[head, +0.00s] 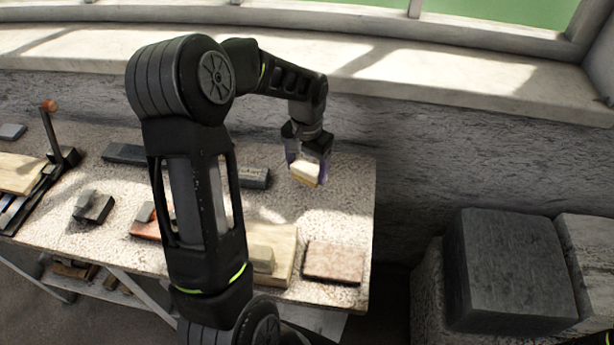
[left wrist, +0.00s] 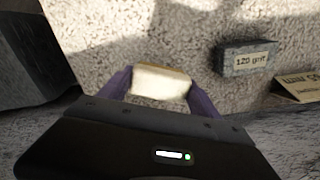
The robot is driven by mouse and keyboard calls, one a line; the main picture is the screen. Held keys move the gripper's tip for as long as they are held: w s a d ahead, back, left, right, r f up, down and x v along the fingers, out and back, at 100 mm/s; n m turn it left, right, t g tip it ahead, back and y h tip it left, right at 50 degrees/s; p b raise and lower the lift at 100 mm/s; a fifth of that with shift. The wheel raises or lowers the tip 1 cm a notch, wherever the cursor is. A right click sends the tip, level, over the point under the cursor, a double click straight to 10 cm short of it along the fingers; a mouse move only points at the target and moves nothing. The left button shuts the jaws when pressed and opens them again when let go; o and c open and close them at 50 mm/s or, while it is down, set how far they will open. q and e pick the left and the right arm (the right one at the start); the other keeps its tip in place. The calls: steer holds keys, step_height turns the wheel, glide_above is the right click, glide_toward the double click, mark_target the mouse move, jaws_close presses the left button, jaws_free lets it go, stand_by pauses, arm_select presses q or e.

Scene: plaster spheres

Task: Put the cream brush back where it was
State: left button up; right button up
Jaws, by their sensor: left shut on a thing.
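The cream brush (head: 305,173) is a small cream block with a yellowish lower edge. My left gripper (head: 307,170) is shut on it near the back right corner of the speckled stone table (head: 335,215). In the left wrist view the cream brush (left wrist: 161,82) sits between the two purple fingers of the left gripper (left wrist: 160,88), with the pale speckled tabletop (left wrist: 150,40) beyond it. I cannot tell whether the brush touches the table. My right gripper is not in view.
A dark block (head: 255,177) lies left of the gripper; the wrist view shows a block labelled 120 grit (left wrist: 247,58). A brownish slab (head: 334,262) and a wooden board (head: 283,262) lie at the front. Large grey blocks (head: 510,265) stand right of the table. A wall rises behind.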

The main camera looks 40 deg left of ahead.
mark_target(307, 178)
arm_select(q)
steer(key=shift+f+p, duration=0.3)
steer(key=shift+f, duration=1.55)
steer(key=shift+f, duration=0.25)
steer(key=o, duration=1.2)
steer(key=shift+r, duration=0.1)
steer(key=shift+r, duration=0.1)
step_height(307, 178, up, 12)
steer(key=shift+r+b, duration=0.1)
steer(key=shift+b, duration=0.5)
